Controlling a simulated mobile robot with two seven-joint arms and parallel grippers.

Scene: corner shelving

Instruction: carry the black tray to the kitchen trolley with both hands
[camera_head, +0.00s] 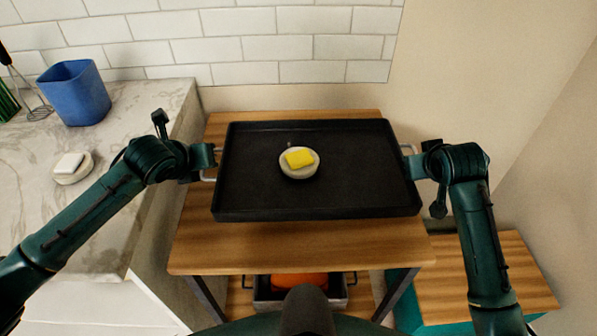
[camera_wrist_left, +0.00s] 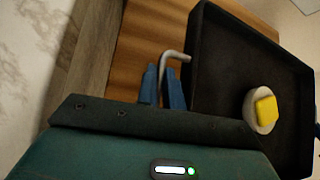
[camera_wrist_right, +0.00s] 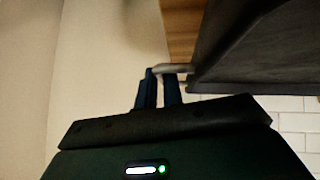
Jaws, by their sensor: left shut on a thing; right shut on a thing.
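The black tray (camera_head: 345,190) is over the wooden top of the kitchen trolley (camera_head: 300,248); I cannot tell whether it rests on it or hovers just above. A small pale dish (camera_head: 300,172) with a yellow block (camera_head: 299,158) sits on the tray. My left gripper (camera_head: 210,163) is shut on the tray's left metal handle, which shows in the left wrist view (camera_wrist_left: 176,54). My right gripper (camera_head: 413,162) is shut on the right handle, which shows in the right wrist view (camera_wrist_right: 172,69). The tray looks about level.
A marble counter (camera_head: 120,190) on the left holds a blue container (camera_head: 75,92) and a dish with a white block (camera_head: 69,163). A lower wooden surface (camera_head: 490,275) is at right. A pan with something orange (camera_head: 300,281) is below the trolley top. Walls close off the back and right.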

